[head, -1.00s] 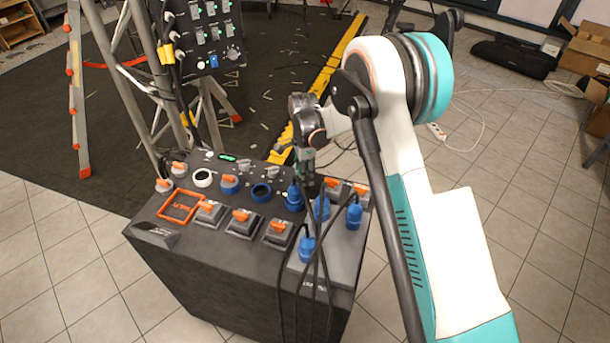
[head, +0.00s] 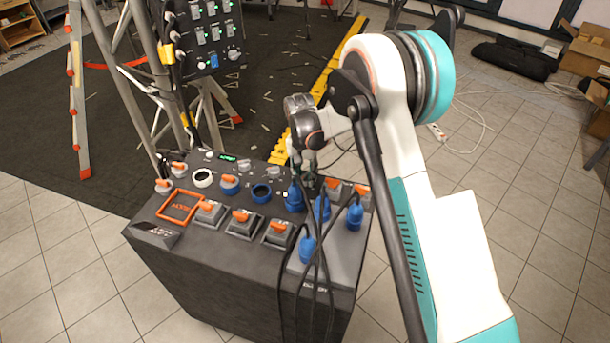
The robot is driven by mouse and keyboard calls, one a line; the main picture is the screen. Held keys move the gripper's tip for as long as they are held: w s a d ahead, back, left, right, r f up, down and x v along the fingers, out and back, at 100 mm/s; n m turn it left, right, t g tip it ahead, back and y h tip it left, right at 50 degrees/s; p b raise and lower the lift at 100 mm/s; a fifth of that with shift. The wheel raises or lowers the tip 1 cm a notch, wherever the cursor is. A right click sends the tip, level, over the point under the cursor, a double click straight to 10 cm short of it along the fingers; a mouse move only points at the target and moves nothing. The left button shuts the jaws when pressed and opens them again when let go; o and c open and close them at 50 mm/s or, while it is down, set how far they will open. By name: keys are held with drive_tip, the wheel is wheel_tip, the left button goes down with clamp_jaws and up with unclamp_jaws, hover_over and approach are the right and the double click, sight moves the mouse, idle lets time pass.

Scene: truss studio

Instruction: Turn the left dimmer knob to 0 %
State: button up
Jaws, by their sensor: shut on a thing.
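The black control box (head: 215,270) stands in the middle of the head view with knobs, switches and plugs on its top. My gripper (head: 309,180) points down over the back right of this top, just behind a blue plug (head: 294,196). It is shut on a knob, taken as the left dimmer knob, which the fingers and the plug hide. I cannot read the knob's angle. A small green display (head: 228,158) is lit at the back of the top. Grey knobs (head: 245,165) sit to its right.
Blue plugs (head: 307,250) with hanging black cables crowd the area in front of my gripper. Orange-handled switches (head: 241,216) and an orange frame (head: 160,209) lie to the left. A truss with an upright panel (head: 207,35) stands behind.

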drive_tip(key=n, duration=1.3)
drive_tip(key=shift+s+n+t+b, duration=0.1)
drive_tip(key=shift+n+t+b, duration=0.2)
drive_tip(key=n, duration=1.3)
drive_tip(key=shift+y, duration=0.4)
drive_tip(key=o, duration=1)
drive_tip(key=shift+n, duration=0.3)
drive_tip(key=shift+o, duration=0.2)
drive_tip(key=shift+s, duration=0.1)
drive_tip(key=shift+r, duration=0.1)
